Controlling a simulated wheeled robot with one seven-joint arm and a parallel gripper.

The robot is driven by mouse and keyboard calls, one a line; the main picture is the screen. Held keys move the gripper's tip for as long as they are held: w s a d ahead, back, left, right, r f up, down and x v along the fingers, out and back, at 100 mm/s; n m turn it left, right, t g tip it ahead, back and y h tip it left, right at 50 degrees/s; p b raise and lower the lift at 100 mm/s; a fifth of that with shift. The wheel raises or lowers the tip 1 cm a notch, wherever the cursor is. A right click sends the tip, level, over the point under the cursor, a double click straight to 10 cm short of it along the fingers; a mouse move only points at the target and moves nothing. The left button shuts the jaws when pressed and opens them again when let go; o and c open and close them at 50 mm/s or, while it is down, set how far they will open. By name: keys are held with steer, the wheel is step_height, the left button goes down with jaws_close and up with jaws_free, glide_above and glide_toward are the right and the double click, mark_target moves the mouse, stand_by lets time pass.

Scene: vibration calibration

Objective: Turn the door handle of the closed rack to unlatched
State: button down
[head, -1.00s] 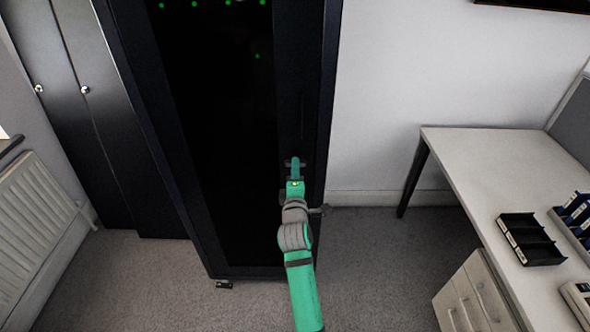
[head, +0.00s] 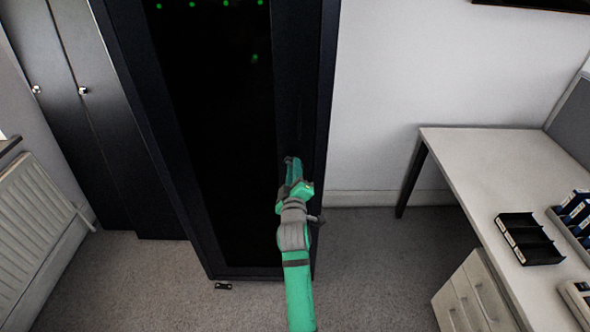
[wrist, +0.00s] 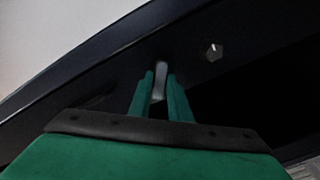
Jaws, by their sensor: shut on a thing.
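The closed rack (head: 315,100) is a tall black cabinet with a dark door panel and small green lights, in the middle of the head view. My gripper (head: 292,162) is at the right side of its door, low down; its green fingers hide most of the handle there. In the wrist view my gripper (wrist: 160,90) has its two fingers on either side of the pale grey door handle (wrist: 161,72), shut on it. The handle's upper end shows between the fingertips. A small hexagonal metal piece (wrist: 212,52) sits on the dark door frame to the right of the handle.
A white desk (head: 470,165) with a black tray (head: 528,240) and drawers (head: 470,298) stands at the right. Dark lockers (head: 62,110) and a radiator (head: 35,205) are at the left. Grey carpet (head: 370,270) is free between rack and desk.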

steer(key=m, duration=1)
steer(key=shift+d+m, duration=0.15)
steer(key=shift+m, duration=0.25)
steer(key=shift+f, duration=0.1)
steer(key=shift+s+a, duration=0.1)
steer(key=shift+a, duration=0.1)
steer(key=c, duration=1.6)
jaws_free()
steer(key=shift+d, duration=0.1)
steer(key=shift+c, duration=0.2)
